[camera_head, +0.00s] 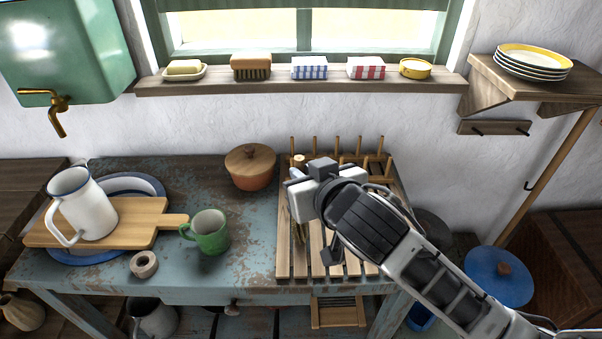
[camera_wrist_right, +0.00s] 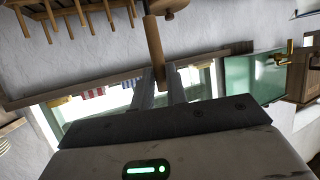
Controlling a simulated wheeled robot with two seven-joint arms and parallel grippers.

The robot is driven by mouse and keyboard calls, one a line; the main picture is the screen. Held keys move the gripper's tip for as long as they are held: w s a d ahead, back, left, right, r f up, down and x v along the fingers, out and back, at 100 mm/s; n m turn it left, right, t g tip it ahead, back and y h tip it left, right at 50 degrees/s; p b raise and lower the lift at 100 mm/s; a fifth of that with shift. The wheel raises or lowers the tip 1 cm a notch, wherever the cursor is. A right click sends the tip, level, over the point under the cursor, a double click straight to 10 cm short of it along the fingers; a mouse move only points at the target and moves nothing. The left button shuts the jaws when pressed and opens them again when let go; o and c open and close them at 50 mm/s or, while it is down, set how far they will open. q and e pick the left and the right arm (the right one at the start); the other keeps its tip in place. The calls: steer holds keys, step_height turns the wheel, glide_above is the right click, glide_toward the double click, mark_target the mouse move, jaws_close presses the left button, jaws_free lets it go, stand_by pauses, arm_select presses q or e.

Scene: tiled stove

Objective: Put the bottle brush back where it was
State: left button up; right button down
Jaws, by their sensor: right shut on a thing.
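My right gripper (camera_head: 303,190) is over the wooden slatted drying rack (camera_head: 285,262) on the table. It is shut on a light wooden stick, the handle of the bottle brush (camera_head: 298,160). In the right wrist view the handle (camera_wrist_right: 153,42) passes between the two fingers (camera_wrist_right: 160,80), with a rounded wooden part near the top edge. The brush's bristles are not clear; my gripper covers much of it in the head view. I cannot tell whether the brush touches the rack. My left gripper is not in view.
A lidded clay pot (camera_head: 251,172) and a green mug (camera_head: 208,232) stand left of the rack. A white jug (camera_head: 85,205) stands on a cutting board (camera_head: 150,212). Upright pegs (camera_head: 338,146) line the rack's back.

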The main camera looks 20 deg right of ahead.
steer(key=shift+s+f, duration=0.1)
steer(key=shift+f, duration=0.2)
steer(key=shift+f, duration=0.15)
steer(key=c, duration=1.4)
jaws_free()
